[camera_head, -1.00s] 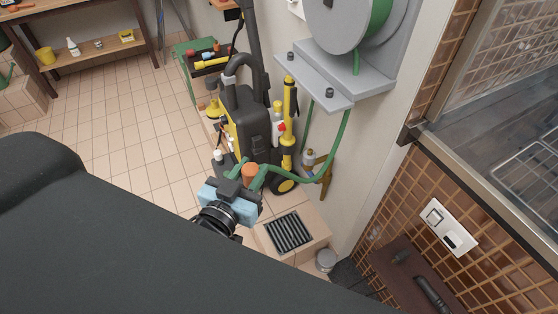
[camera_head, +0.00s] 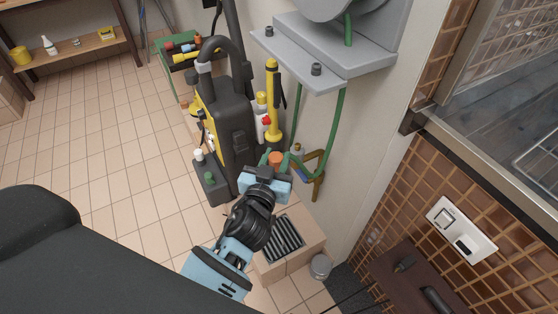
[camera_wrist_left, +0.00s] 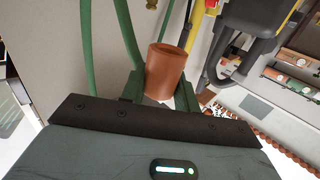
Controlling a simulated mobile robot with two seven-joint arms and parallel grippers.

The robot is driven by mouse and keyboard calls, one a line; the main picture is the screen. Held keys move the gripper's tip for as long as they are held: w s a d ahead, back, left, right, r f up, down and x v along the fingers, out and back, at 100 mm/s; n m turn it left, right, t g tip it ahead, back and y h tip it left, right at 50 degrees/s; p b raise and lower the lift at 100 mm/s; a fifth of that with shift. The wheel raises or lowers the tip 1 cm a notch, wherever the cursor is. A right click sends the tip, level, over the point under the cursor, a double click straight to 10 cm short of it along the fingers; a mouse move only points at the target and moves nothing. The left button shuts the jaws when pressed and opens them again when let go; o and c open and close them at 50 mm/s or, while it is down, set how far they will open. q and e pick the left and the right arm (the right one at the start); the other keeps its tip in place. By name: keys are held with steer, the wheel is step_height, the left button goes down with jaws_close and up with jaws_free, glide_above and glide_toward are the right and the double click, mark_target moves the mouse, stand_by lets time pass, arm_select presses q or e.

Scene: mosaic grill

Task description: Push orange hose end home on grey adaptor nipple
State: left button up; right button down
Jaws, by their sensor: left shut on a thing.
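The orange hose end (camera_head: 275,158) is a short open orange cylinder on a green hose (camera_head: 335,125). My left gripper (camera_head: 269,168) is shut on it, low beside the wall. In the left wrist view, the orange hose end (camera_wrist_left: 165,72) stands up between the dark green fingers (camera_wrist_left: 160,92), its open mouth upward. A brass tap (camera_head: 318,175) on the wall is just right of the gripper; a small grey piece (camera_head: 298,148) shows at its top. I cannot tell whether that is the grey adaptor nipple. No contact between it and the hose end is clear. My right gripper is not seen.
A black and yellow pressure washer (camera_head: 230,120) stands left of the gripper. The hose reel's grey bracket (camera_head: 320,60) juts from the wall above. A grated drain box (camera_head: 285,240) is below. The tiled floor (camera_head: 105,145) at left is clear.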

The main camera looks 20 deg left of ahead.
arm_select(q)
steer(key=shift+w, duration=0.2)
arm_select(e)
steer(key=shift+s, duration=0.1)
